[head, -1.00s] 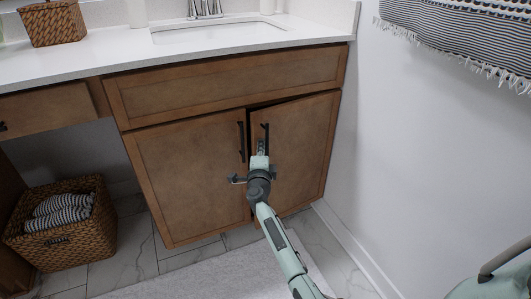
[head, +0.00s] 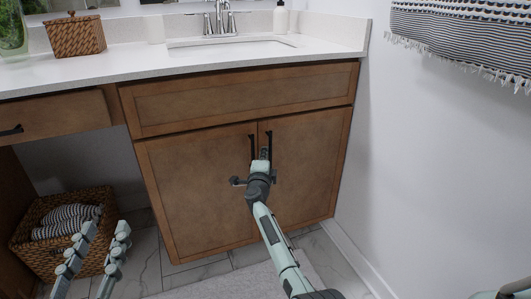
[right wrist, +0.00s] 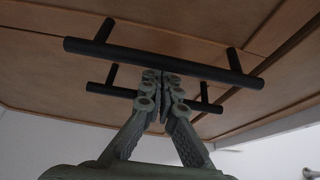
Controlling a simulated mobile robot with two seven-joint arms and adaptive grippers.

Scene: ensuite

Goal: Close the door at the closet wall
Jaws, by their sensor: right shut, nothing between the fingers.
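The brown vanity cabinet has a left door (head: 195,190) and a right door (head: 312,165), each with a black bar handle. The right door looks flush with its frame in the head view. My right gripper (head: 262,155) is shut and empty at the doors' meeting edge, between the left handle (head: 252,146) and right handle (head: 269,142). In the right wrist view the shut fingers (right wrist: 163,85) point at the door fronts beside the bars; I cannot tell whether they touch. My left gripper (head: 105,230) is open and empty at the lower left.
A white counter (head: 90,65) with a sink and faucet (head: 221,18) tops the cabinet. A wicker basket with striped towels (head: 70,215) stands on the floor at left. A white wall (head: 430,150) with a hanging striped towel (head: 460,35) is close at right.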

